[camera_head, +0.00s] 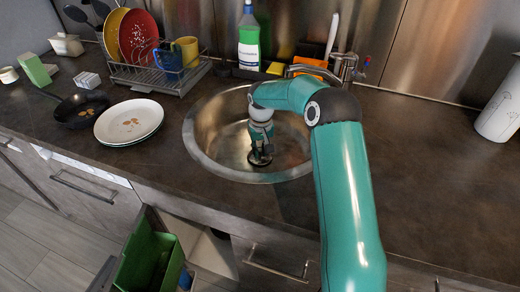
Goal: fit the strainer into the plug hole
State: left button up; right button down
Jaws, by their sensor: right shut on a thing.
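The round metal sink (222,150) is set into the dark counter in the middle of the view. My right arm reaches over it from the lower right, and my right gripper (261,155) points down near the sink's bottom. It is shut on the strainer, a small dark thing that is mostly hidden between and under the fingers. The plug hole is hidden beneath the gripper, so I cannot tell whether the strainer sits in it or just above it. My left gripper is not in view.
A dish rack (165,78) with plates and mugs stands left of the sink. White plates (128,120) and a dark pan (79,109) lie further left. A green bottle (249,42) and the tap (345,66) stand behind.

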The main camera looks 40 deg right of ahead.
aim_at(261, 151)
jog(key=shift+f, duration=0.5)
jog(key=c, duration=1)
grip_release()
jog(key=shift+c, duration=0.2)
jog(key=shift+r, duration=0.1)
notch_tip(261, 151, up, 12)
jog(key=shift+s, duration=0.25)
jog(key=shift+a, duration=0.1)
